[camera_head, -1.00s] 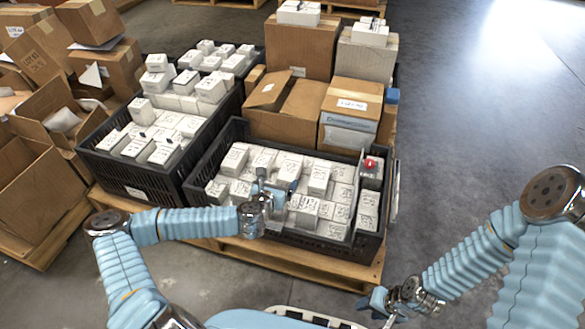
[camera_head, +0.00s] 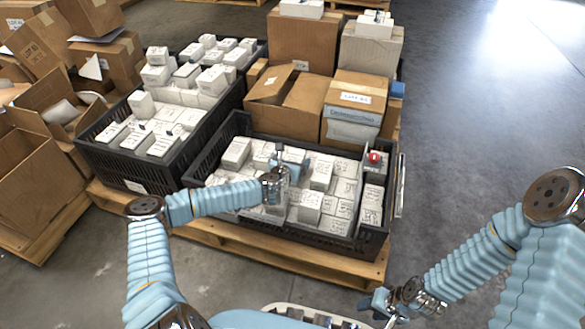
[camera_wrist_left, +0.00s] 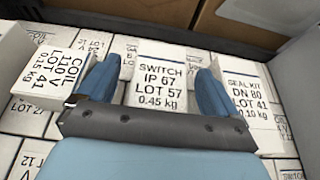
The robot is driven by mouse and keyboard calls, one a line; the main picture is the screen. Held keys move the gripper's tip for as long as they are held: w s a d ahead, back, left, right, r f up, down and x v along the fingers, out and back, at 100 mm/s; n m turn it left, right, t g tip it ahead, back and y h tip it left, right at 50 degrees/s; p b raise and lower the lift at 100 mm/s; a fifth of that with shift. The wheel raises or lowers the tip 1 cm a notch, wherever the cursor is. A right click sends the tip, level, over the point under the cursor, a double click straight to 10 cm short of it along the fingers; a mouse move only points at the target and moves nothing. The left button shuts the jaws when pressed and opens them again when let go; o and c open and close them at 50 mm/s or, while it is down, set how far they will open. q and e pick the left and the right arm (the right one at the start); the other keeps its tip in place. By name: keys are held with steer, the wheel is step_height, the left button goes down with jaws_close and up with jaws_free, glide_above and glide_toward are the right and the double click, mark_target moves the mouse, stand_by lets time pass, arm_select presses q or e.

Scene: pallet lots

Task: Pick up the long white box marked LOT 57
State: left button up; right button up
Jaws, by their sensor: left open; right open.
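The white box marked SWITCH IP 67 LOT 57 (camera_wrist_left: 161,75) lies among other white boxes in the front black crate (camera_head: 262,233). In the left wrist view it sits between the two blue fingers of my left gripper (camera_wrist_left: 157,88), which is open. The fingers are over the box's two sides; I cannot tell if they touch it. Its near end is hidden behind the gripper. In the head view my left gripper (camera_head: 290,160) is over the crate's middle. My right gripper (camera_head: 384,302) is low at the front right, away from the crate, open and empty.
A box marked COIL LOT 41 (camera_wrist_left: 62,80) stands tilted or raised left of the fingers, and a SEAL KIT LOT 41 box (camera_wrist_left: 252,100) lies at right. Cardboard boxes (camera_head: 303,40) stand behind the crate. A second crate (camera_head: 125,173) is at left. The floor at right is clear.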

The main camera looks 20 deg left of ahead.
arm_select(q)
steer(key=c, duration=1.4)
steer(key=shift+r, duration=0.1)
